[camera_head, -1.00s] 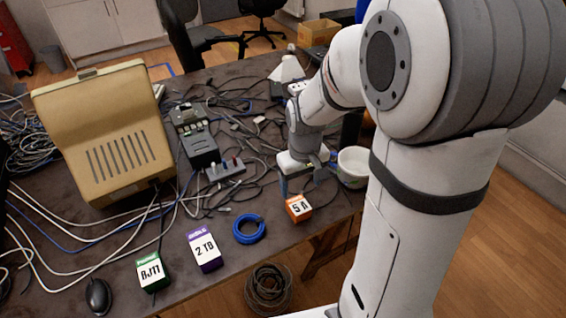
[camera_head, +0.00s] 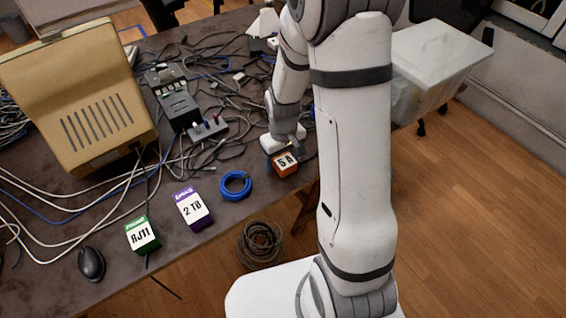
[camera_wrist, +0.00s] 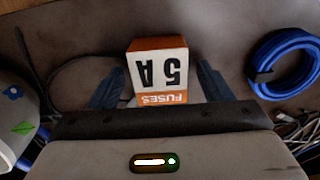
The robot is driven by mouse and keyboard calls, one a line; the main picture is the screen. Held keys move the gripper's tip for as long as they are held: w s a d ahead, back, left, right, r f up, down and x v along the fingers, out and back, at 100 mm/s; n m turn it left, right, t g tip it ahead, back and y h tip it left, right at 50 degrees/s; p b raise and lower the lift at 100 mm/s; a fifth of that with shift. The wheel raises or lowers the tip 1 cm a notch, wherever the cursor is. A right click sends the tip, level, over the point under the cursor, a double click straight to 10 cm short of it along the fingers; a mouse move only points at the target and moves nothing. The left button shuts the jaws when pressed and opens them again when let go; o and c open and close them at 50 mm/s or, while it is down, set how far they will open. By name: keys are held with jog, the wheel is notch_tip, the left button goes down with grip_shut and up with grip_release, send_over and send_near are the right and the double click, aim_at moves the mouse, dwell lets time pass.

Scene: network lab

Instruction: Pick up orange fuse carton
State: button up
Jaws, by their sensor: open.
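The orange fuse carton (camera_head: 286,165), with a white face marked "5 A", stands near the table's front edge in the head view. In the wrist view the carton (camera_wrist: 158,72) shows upside down, with its "FUSES" label nearest my gripper. My gripper (camera_wrist: 160,88) is open, with one blue-grey finger on each side of the carton and a visible gap at each side. In the head view my gripper (camera_head: 284,149) is right at the carton, its fingers partly hidden.
A blue cable coil (camera_head: 222,189) lies left of the carton, with a purple "2 TB" box (camera_head: 193,208) and a green "RJ11" box (camera_head: 142,235) further left. Loose cables clutter the table behind.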

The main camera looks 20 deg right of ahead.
jog(key=shift+c, duration=0.4)
jog(key=c, duration=1)
